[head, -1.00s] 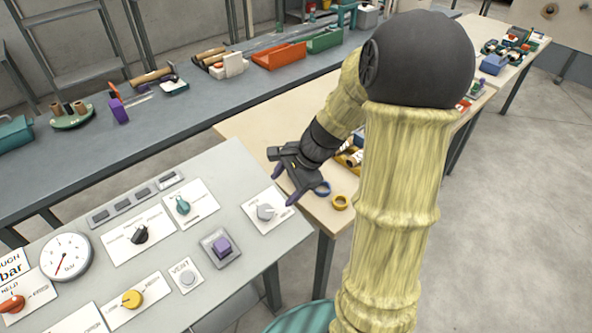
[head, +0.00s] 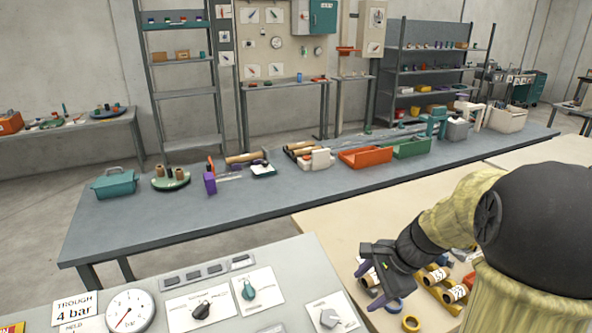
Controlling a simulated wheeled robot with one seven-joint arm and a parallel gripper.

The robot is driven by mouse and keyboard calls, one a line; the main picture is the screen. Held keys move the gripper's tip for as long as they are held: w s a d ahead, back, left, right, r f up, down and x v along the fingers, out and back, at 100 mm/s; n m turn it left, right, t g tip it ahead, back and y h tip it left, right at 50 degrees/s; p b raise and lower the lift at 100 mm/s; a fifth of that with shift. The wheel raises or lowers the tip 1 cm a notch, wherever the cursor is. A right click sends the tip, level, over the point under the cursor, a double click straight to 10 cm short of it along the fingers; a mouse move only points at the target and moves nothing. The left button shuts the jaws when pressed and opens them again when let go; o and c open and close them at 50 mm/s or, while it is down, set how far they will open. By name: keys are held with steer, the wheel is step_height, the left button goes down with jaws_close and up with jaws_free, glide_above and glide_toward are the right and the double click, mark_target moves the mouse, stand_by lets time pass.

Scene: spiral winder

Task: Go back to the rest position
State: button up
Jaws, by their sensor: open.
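My gripper (head: 372,283) is at the lower right of the head view, over the near left edge of the wooden table (head: 335,222). It is open, and I see nothing between its fingers. The fingers point down and left, toward the grey control panel (head: 283,258). My arm is bent, with its sleeved links at the right edge of the picture.
A yellow rack with rolls (head: 449,290) sits right of my gripper. The long grey bench (head: 240,207) carries a teal box (head: 114,183), an orange bin (head: 365,158) and a green bin (head: 411,147). Shelves stand behind. The panel's knobs lie close to the gripper's left.

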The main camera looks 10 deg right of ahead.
steer(key=s+a+f+n+h, duration=0.4)
steer(key=s+n, duration=0.5)
steer(key=n, duration=0.7)
steer(key=shift+a+f, duration=0.15)
steer(key=shift+a, duration=1.1)
steer(key=shift+s, duration=0.1)
